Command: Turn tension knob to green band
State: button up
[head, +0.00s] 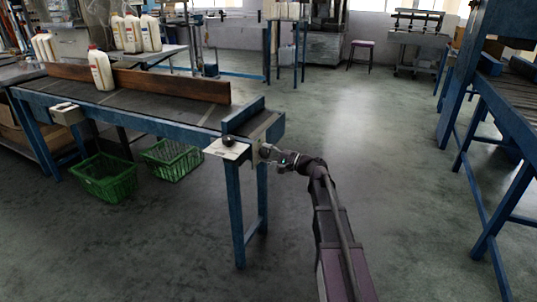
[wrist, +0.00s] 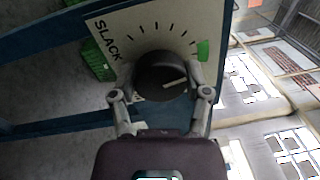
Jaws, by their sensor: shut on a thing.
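The tension knob (wrist: 160,77) is a round black dial with a white pointer line, in the middle of the wrist view. It sits on a pale plate (wrist: 128,32) with tick marks and the word SLACK at the left. A green band (wrist: 203,50) is at the right end of the tick arc. The pointer lies toward the right, a little below the green band. My gripper (wrist: 160,92) has a finger on each side of the knob and is shut on it. In the head view my gripper (head: 268,153) is at the end of the conveyor; the knob is too small to make out.
The blue-framed conveyor table (head: 150,119) carries a white bottle (head: 101,70) and a long brown board (head: 140,82). Green crates (head: 105,178) stand on the floor below. Another blue frame (head: 490,190) is at the right. The floor between is clear.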

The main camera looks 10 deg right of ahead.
jog(key=shift+s+a+m, duration=0.1)
jog(key=shift+a+m, duration=0.05)
jog(key=shift+m, duration=1.05)
jog(key=o, duration=1.1)
jog(key=shift+o, duration=0.2)
